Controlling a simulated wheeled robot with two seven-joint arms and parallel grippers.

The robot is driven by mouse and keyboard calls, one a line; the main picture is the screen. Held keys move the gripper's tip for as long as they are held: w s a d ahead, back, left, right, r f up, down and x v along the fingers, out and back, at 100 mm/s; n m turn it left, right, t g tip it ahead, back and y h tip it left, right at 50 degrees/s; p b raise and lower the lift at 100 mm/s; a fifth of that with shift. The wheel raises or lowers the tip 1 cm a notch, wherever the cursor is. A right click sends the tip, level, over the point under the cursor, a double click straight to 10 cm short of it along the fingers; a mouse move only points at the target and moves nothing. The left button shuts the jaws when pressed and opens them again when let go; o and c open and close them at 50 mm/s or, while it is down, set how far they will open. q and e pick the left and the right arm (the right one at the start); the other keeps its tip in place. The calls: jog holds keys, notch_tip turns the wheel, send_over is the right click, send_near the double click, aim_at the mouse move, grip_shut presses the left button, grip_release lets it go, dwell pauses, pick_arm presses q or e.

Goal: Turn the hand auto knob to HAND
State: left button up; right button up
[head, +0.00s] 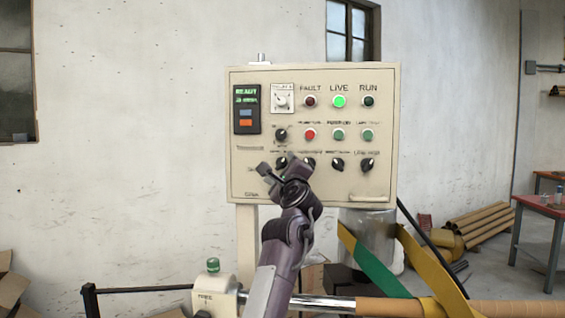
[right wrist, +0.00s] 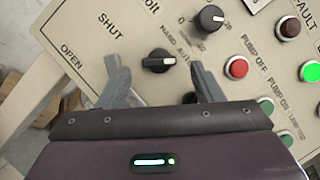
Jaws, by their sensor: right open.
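The hand auto knob (right wrist: 158,62) is a black rotary knob with a pale line on the cream control panel, next to the HAND and AUTO lettering. In the right wrist view its bar lies roughly across the picture. My right gripper (right wrist: 157,85) is open and empty, with one finger on each side of the knob; I cannot tell if either touches it. In the head view the knob (head: 281,162) is partly hidden by my right gripper (head: 277,167) at the panel's lower left. My left gripper is not in view.
The panel (head: 385,140) carries a lit green LIVE lamp (head: 339,102), a red button (head: 310,135) and several other knobs. A numbered dial (right wrist: 210,18) sits close to the right finger. Below, a roller (head: 390,306) and yellow-green strips (head: 378,268) lie across the front.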

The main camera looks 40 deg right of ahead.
aim_at(281, 163)
jog(key=shift+p+x, duration=0.3)
jog(key=shift+x, duration=0.85)
jog(key=shift+w+d, duration=0.15)
jog(key=shift+w, duration=0.05)
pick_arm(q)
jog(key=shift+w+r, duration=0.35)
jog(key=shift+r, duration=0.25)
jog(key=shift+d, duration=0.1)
pick_arm(e)
jog(key=shift+f, duration=0.1)
jog(key=c, duration=1)
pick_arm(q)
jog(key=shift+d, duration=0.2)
